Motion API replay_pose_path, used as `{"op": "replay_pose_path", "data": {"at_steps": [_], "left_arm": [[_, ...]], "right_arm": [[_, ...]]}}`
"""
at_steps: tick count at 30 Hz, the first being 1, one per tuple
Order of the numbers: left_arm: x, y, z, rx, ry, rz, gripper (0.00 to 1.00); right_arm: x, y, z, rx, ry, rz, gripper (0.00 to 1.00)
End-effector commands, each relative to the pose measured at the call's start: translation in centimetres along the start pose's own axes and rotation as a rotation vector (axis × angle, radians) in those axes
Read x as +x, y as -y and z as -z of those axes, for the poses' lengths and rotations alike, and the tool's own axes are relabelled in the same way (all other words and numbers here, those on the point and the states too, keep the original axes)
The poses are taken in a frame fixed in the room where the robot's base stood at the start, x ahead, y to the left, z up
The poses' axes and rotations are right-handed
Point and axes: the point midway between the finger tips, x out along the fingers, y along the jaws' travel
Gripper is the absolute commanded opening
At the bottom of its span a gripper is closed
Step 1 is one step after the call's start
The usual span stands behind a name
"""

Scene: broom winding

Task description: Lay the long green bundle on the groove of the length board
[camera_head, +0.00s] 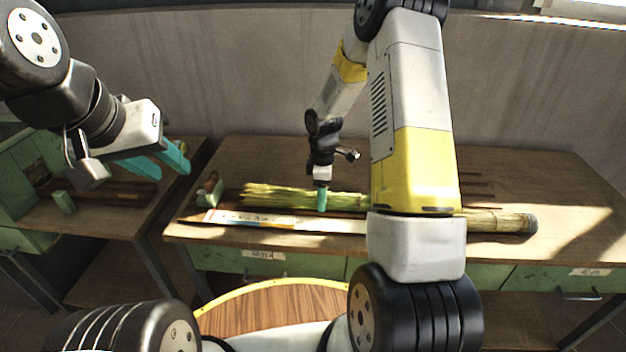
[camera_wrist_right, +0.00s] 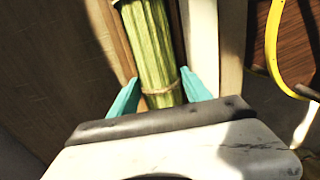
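The long green bundle (camera_head: 275,197) lies lengthwise along the table, frayed at its left end. In the right wrist view the bundle (camera_wrist_right: 152,45) has a tie around it near my fingers. My right gripper (camera_head: 321,198) is down at the bundle, with its teal fingers touching both sides in the right wrist view (camera_wrist_right: 160,90). The length board (camera_head: 285,222), a pale marked strip, lies along the bundle's near side. Whether the bundle rests in the groove or just above is unclear. My left gripper (camera_head: 160,162) is open and empty, raised at the left.
A straw-coloured tied end (camera_head: 500,222) shows right of my arm; my arm hides whether it joins the bundle. Small green blocks (camera_head: 209,190) stand at the table's left end. A side table (camera_head: 100,213) is at left. The table's right part (camera_head: 565,200) is clear.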

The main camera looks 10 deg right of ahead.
Motion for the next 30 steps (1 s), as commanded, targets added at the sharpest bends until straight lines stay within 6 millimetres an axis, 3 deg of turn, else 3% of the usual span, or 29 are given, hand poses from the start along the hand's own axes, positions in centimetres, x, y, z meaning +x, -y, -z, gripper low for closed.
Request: {"op": "replay_pose_path", "data": {"at_steps": [2, 13, 24, 30], "left_arm": [[0.0, 0.0, 0.0, 0.000, 0.000, 0.000, 0.36], [0.0, 0.0, 0.0, 0.000, 0.000, 0.000, 0.36], [0.0, 0.0, 0.0, 0.000, 0.000, 0.000, 0.36], [0.0, 0.0, 0.0, 0.000, 0.000, 0.000, 0.36]], "right_arm": [[0.0, 0.0, 0.0, 0.000, 0.000, 0.000, 0.72], [-0.5, -0.1, 0.0, 0.001, 0.000, -0.001, 0.72], [-6.4, -0.1, 0.0, 0.001, -0.001, -0.003, 0.72], [-7.8, 0.0, 0.0, 0.000, 0.000, 0.000, 0.72]]}}
